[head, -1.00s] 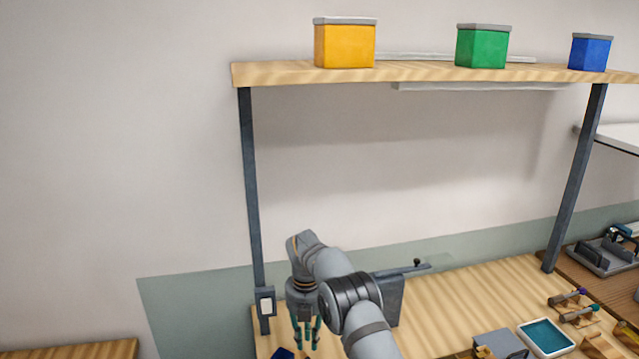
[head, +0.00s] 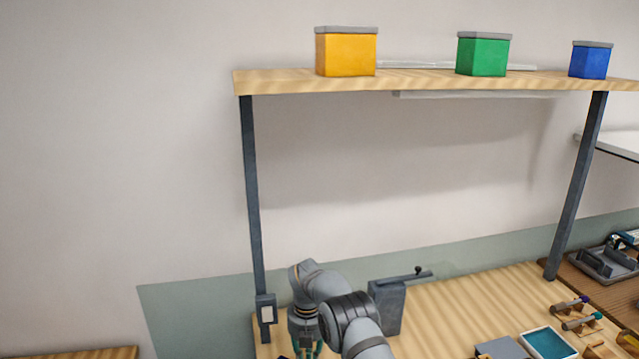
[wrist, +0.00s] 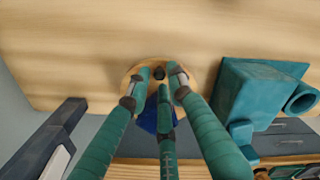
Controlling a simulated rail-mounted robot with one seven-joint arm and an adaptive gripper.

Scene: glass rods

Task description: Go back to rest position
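My gripper (head: 307,351) hangs down at the left end of the wooden workbench (head: 450,310) in the head view, with its fingertips cut off by the lower edge. In the wrist view my gripper (wrist: 161,80) shows several teal fingers with their tips apart. A blue piece (wrist: 149,117) shows behind the fingers, partly hidden. I see nothing clamped between the fingers.
A grey box (head: 388,305) stands right of my gripper; a dark shelf post (head: 252,200) stands left. The overhead shelf (head: 420,82) carries yellow (head: 346,54), green (head: 483,56) and blue (head: 590,62) boxes. A teal tray (head: 548,343) and wooden stands are at right.

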